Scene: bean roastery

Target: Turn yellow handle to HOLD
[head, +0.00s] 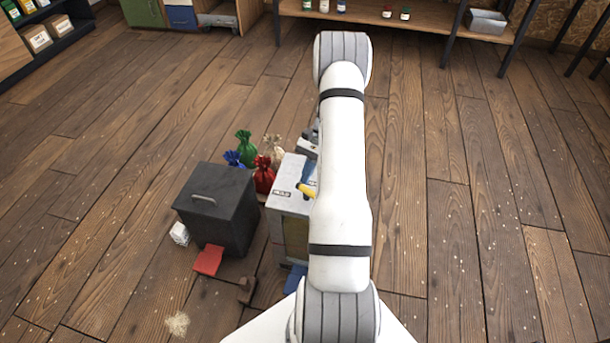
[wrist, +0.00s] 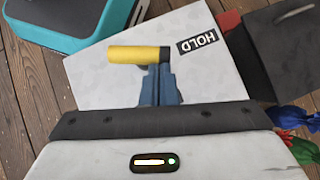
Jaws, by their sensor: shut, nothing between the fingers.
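The yellow handle (wrist: 135,54) lies across the pale top of a box-shaped machine (wrist: 95,80). In the wrist view it points left, with its dark end at the right. My gripper (wrist: 157,72) has blue fingers, shut and empty, with the tips close to the handle's dark end. I cannot tell whether they touch it. In the head view the handle (head: 306,189) and HOLD label (head: 281,194) show left of my arm, which hides part of the machine.
A dark lidded bin (head: 215,208) stands left of the machine. Red (head: 264,176), green (head: 245,148), blue and beige bags stand behind it. A red piece (head: 207,260) lies on the floor. A teal and black object (wrist: 70,20) is beside the machine. Floor on the right is clear.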

